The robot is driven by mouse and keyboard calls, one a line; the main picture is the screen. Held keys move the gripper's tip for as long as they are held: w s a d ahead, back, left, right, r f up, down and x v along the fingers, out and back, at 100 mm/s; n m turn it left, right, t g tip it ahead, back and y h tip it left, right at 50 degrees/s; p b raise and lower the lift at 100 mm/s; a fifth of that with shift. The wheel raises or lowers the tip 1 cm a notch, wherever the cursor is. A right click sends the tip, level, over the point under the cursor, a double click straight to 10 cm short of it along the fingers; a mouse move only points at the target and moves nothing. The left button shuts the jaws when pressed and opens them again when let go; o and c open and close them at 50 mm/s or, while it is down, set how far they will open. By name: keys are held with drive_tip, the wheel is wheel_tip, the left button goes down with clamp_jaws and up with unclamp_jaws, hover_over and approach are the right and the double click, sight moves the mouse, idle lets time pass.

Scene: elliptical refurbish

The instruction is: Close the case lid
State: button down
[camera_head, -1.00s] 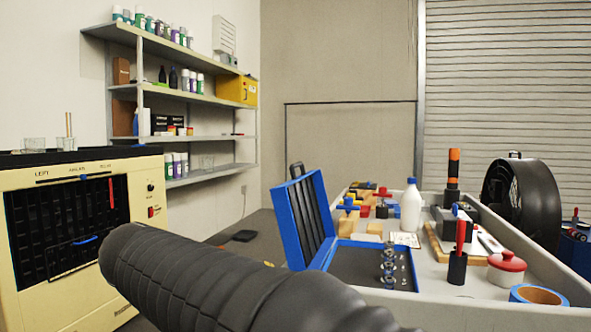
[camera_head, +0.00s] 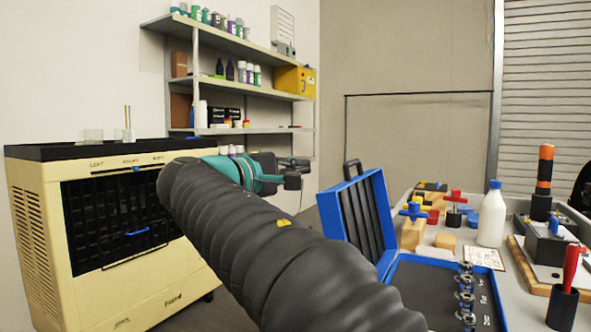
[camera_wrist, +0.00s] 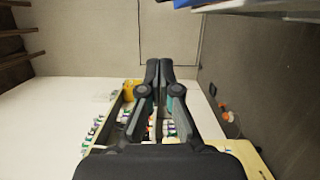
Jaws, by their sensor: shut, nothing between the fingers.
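The blue case lies on the grey table in the head view, with its dark-lined base (camera_head: 419,286) flat. Its lid (camera_head: 356,222) stands open, roughly upright and leaning back to the left, with a black handle at its top. Several metal sockets stand in the base. My gripper (camera_head: 300,170) is in the air to the left of the lid, apart from it. In the wrist view my gripper (camera_wrist: 158,62) has its two fingers together with nothing held. My arm hides the near left part of the case.
A cream cabinet (camera_head: 105,235) stands at the left, below a wall shelf (camera_head: 225,86) with bottles. On the table, a white bottle (camera_head: 492,215), wooden blocks and a black cup with a red-handled tool (camera_head: 562,308) stand behind and right of the case. Open air lies between cabinet and lid.

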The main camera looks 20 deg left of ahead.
drive_tip(key=w+d, duration=0.5)
drive_tip(key=shift+d+r, duration=0.15)
drive_tip(key=shift+d, duration=0.25)
